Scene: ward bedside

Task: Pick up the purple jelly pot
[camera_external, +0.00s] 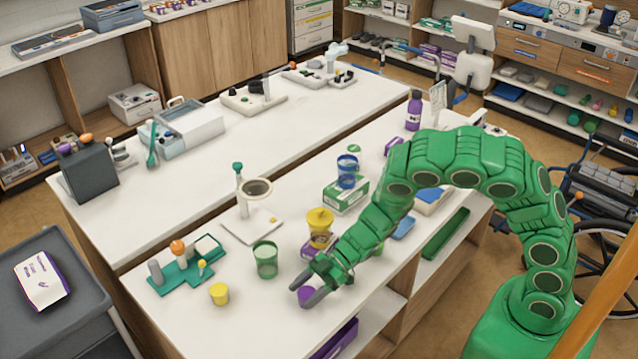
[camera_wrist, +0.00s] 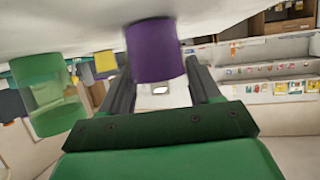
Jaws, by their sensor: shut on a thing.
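The purple jelly pot (camera_external: 306,296) is at the front edge of the white counter, partly hidden by my fingers. My gripper (camera_external: 315,291) is shut on it, with one finger on each side. In the wrist view, where the counter shows at the top, the purple pot (camera_wrist: 155,52) sits between my two dark fingers (camera_wrist: 158,85). Its end meets or nearly meets the counter; I cannot tell whether there is a gap.
A clear green cup (camera_external: 265,260) and a yellow pot (camera_external: 219,294) stand to the left. The counter's front edge is close to my gripper. Bare counter lies around the yellow pot.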

